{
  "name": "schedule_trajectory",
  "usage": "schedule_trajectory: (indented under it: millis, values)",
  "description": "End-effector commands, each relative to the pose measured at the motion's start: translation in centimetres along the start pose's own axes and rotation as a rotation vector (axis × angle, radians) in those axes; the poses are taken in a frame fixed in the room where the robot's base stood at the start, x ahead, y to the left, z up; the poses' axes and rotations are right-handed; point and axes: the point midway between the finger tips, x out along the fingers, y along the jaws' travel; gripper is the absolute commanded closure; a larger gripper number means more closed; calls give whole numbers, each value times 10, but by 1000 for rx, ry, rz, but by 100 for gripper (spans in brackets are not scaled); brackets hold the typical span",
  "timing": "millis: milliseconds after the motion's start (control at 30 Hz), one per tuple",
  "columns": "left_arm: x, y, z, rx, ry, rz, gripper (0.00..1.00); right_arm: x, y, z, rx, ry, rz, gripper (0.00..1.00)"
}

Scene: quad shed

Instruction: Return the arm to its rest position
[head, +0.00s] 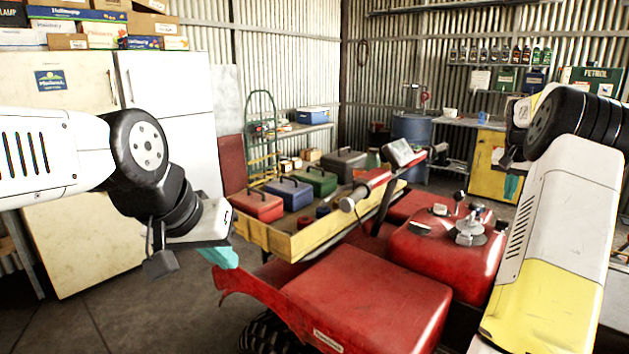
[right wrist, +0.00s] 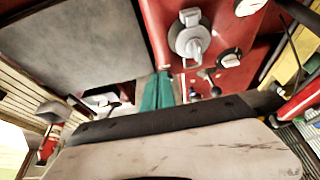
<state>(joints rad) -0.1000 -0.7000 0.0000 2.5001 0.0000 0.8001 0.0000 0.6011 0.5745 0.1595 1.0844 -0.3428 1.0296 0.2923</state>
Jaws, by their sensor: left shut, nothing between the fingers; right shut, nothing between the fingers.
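My left gripper (head: 221,257) is at the left of the head view, with teal fingertips shut and empty. It hangs in front of the quad's red rear body, left of the wooden tray. My right gripper (head: 511,186) is partly hidden behind my right arm at the right of the head view. Its teal fingers show shut and empty in the right wrist view (right wrist: 157,91). The red quad (head: 365,295) fills the middle of the head view; its red tank (head: 440,255) is left of my right arm.
A white fridge (head: 172,115) and a cream cabinet (head: 62,90) stand at the left. A blue drum (head: 411,133) and a workbench with a yellow cupboard (head: 484,163) stand behind. Bare floor (head: 150,305) shows at lower left.

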Motion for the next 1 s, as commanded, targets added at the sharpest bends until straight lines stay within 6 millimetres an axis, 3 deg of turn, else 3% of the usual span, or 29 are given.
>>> schedule_trajectory:
  millis: [367, 667, 867, 1000]
  values:
    - [0, 0, 0, 0, 0, 0, 100, -36, -30, 19, -62, 10, -31, 100]
    - [0, 0, 0, 0, 0, 0, 100, -92, -70, 61, -159, 25, -83, 100]
    - [0, 0, 0, 0, 0, 0, 100, -149, -103, 122, -260, 42, -146, 100]
    - [0, 0, 0, 0, 0, 0, 100, -197, -121, 195, -358, 59, -216, 100]
